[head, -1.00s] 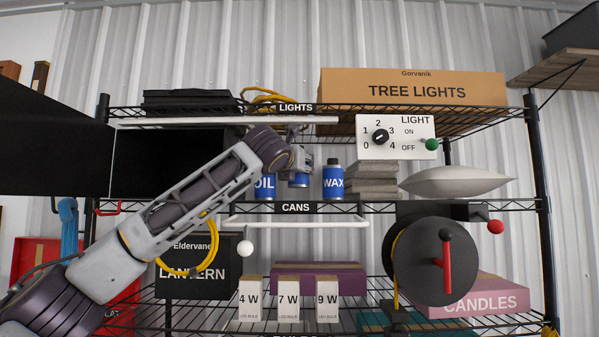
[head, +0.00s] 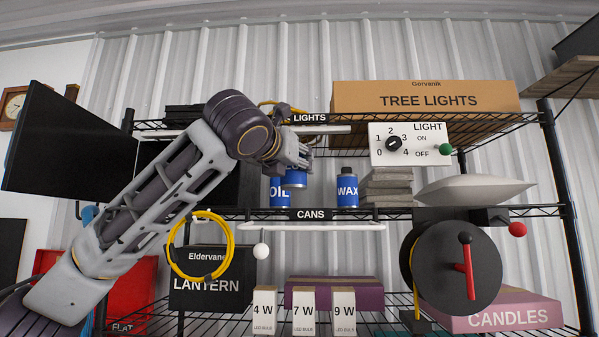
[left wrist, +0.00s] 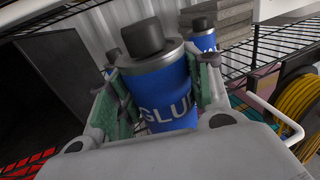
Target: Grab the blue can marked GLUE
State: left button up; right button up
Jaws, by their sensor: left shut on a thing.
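The blue can marked GLUE (left wrist: 165,100) has a dark cap and fills the middle of the left wrist view. My left gripper (left wrist: 166,88) is shut on it, with a green-padded finger on each side. In the head view the gripper (head: 296,165) holds the can (head: 295,179) up off the CANS shelf, its base higher than the bases of the other cans. The gripper hides its top there. The blue OIL can (head: 279,197) is partly covered by the held can. The blue WAX can (head: 347,191) stands to the right. My right gripper is not in view.
The CANS shelf (head: 430,212) has a white rail (head: 320,228) in front. The LIGHTS shelf (head: 350,122) is above the can. A LIGHT control panel (head: 408,144), grey blocks (head: 386,188) and a black reel (head: 455,268) are to the right. A yellow cable loop (head: 228,250) hangs below left.

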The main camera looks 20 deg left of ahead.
pick_arm(q)
jog(key=shift+s, duration=0.7)
